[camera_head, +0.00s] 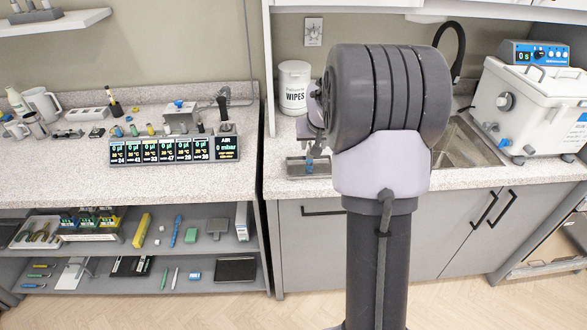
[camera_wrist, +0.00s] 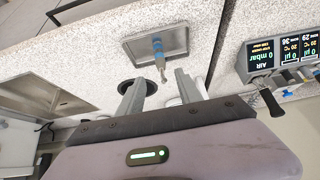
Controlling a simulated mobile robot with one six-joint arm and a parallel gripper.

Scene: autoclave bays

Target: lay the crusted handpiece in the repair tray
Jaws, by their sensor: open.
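A shallow metal tray (camera_wrist: 178,40) lies on the speckled counter; it also shows in the head view (camera_head: 294,169). A slim handpiece (camera_wrist: 158,48) with a blue body and a metallic end lies across the tray, its metallic end reaching past the rim towards my fingers. In the head view my arm hides most of the gripper.
A sink (camera_wrist: 45,85) lies beside the tray, with a white wipes tub (camera_head: 294,88) behind it. A row of displays (camera_head: 173,150) stands on the left counter. A white bath unit (camera_head: 530,105) stands at the right. A dark round opening (camera_wrist: 126,86) is near one finger.

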